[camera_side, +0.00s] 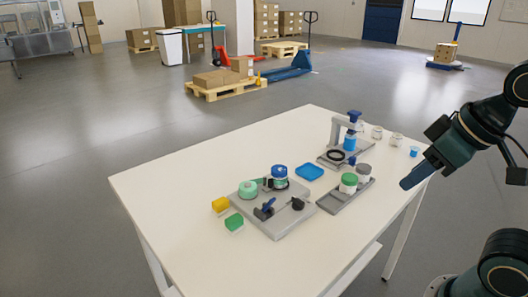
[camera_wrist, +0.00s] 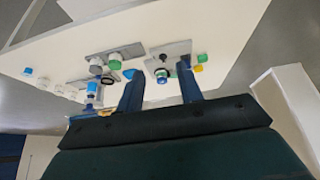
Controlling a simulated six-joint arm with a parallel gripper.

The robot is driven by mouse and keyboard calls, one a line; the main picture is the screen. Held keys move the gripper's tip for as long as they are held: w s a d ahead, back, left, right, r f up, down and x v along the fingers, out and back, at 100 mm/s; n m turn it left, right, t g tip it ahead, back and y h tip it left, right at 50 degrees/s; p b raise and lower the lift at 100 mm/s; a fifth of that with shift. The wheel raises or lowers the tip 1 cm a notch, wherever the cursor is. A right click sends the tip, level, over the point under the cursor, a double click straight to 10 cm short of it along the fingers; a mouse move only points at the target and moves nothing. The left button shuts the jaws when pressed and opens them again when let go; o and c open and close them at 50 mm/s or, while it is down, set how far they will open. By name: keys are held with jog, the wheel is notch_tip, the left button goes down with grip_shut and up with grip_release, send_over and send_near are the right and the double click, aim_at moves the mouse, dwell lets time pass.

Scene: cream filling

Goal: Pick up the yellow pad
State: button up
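The yellow pad (camera_side: 221,205) lies on the white table near its left front edge, beside the grey fixture plate. It also shows small in the wrist view (camera_wrist: 202,58), to the right of my right finger. A green pad (camera_side: 235,222) lies close by it. My gripper (camera_side: 406,183) is above the table's right edge, far from the yellow pad. In the wrist view my gripper (camera_wrist: 158,69) shows two blue fingers standing apart with nothing between their tips.
The grey fixture plate (camera_side: 278,226) carries a green jar (camera_side: 248,189) and a blue-lidded jar (camera_side: 279,171). A grey tray (camera_side: 338,203), a blue dish (camera_side: 310,172) and a press stand (camera_side: 337,131) lie between my gripper and the pads. The table's left part is clear.

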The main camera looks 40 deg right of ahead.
jog(key=o, duration=0.4)
jog(key=shift+o, duration=0.2)
jog(key=shift+r, duration=0.1)
